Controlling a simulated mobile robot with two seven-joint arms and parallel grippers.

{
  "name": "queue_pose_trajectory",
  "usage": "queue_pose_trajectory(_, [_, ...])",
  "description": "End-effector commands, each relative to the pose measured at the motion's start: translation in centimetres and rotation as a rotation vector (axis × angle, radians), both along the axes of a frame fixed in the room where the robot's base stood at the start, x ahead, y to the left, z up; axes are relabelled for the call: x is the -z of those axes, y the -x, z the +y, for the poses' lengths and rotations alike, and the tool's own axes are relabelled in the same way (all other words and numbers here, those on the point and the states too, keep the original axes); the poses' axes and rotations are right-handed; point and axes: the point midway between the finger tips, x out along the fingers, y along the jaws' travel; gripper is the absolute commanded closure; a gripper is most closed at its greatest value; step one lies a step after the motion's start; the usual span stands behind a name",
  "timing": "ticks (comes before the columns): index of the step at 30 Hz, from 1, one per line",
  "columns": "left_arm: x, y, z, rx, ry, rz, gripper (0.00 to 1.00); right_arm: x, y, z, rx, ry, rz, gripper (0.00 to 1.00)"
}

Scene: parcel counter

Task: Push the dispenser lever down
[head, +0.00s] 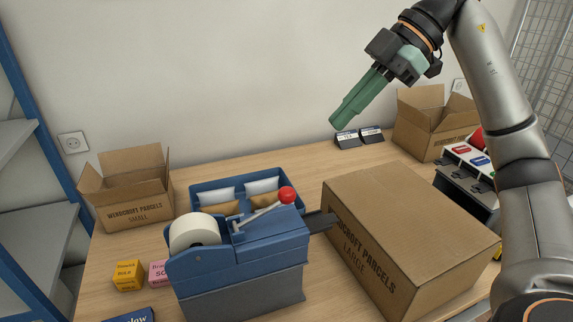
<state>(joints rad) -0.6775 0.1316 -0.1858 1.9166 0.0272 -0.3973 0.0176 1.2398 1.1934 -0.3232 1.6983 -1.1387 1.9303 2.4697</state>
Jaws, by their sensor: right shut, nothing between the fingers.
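The blue tape dispenser (262,248) stands at the front middle of the wooden counter, with a white roll on its left side. Its lever (262,215) is a metal rod that slants up to the right and ends in a red ball knob (287,195). My right gripper (337,120) has green fingers, shut and empty. It hangs in the air, up and to the right of the red knob, clear of it and in front of the wall. My left gripper is not in view.
A large closed carton (410,225) stands right of the dispenser. A small open carton (128,190) is at the left, another open carton (435,125) at the back right. A blue tray (208,186) sits behind the dispenser. Small yellow (127,275) and pink boxes stand front left.

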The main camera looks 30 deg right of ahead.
Motion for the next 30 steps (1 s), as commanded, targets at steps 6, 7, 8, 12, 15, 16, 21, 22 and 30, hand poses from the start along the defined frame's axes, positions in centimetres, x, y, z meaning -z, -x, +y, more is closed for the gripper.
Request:
queue_pose_trajectory(6, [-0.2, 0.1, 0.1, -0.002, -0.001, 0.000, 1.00, -1.0, -0.2, 1.2, -0.032, -0.002, -0.012, 1.00])
queue_pose_trajectory(7, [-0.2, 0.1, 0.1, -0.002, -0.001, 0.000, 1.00, -1.0, -0.2, 1.2, -0.032, -0.002, -0.012, 1.00])
queue_pose_trajectory(8, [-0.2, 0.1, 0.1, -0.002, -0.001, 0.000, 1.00, -1.0, -0.2, 1.2, -0.032, -0.002, -0.012, 1.00])
queue_pose_trajectory(12, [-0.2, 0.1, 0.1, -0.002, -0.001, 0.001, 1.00, -1.0, -0.2, 1.2, -0.030, -0.002, -0.012, 1.00])
queue_pose_trajectory(15, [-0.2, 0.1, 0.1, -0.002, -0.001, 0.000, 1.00, -0.9, -0.2, 1.2, -0.031, -0.003, -0.012, 1.00])
queue_pose_trajectory(16, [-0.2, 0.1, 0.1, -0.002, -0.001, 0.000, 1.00, -0.8, -0.2, 1.3, -0.031, -0.002, -0.011, 1.00])
queue_pose_trajectory(21, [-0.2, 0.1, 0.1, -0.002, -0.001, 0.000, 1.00, 0.5, -0.6, 2.2, -0.032, -0.001, -0.008, 1.00])
queue_pose_trajectory(22, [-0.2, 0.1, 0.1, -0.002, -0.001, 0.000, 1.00, 0.8, -0.7, 2.4, -0.032, 0.000, -0.008, 1.00])
queue_pose_trajectory(30, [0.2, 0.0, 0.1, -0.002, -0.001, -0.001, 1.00, 5.4, -2.1, 5.8, -0.036, -0.003, -0.009, 1.00])
